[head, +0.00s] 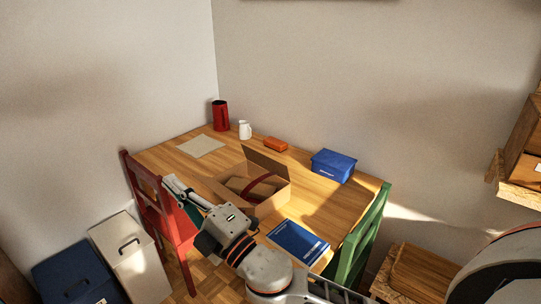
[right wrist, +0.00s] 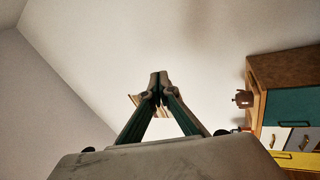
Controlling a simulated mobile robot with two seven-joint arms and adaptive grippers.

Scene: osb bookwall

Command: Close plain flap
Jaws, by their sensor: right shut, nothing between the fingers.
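An open cardboard box (head: 271,203) stands on the wooden table, with a dark red curved item (head: 262,184) inside. One brown flap (head: 266,162) stands up along its far side. I cannot tell from here which flap is the plain one; the near left side of the box is partly hidden by my right arm. My right gripper (head: 171,182) is shut and empty, left of the box, near the red chair. In the right wrist view its fingertips (right wrist: 158,82) meet, with a small tan piece behind them that I cannot identify. My left gripper is not in view.
On the table (head: 160,157) are a blue box (head: 333,165), a blue book (head: 298,242), an orange block (head: 276,144), a white jug (head: 245,130), a red container (head: 220,115) and a beige sheet (head: 201,146). A red chair (head: 146,181) and a green chair (head: 369,224) flank it.

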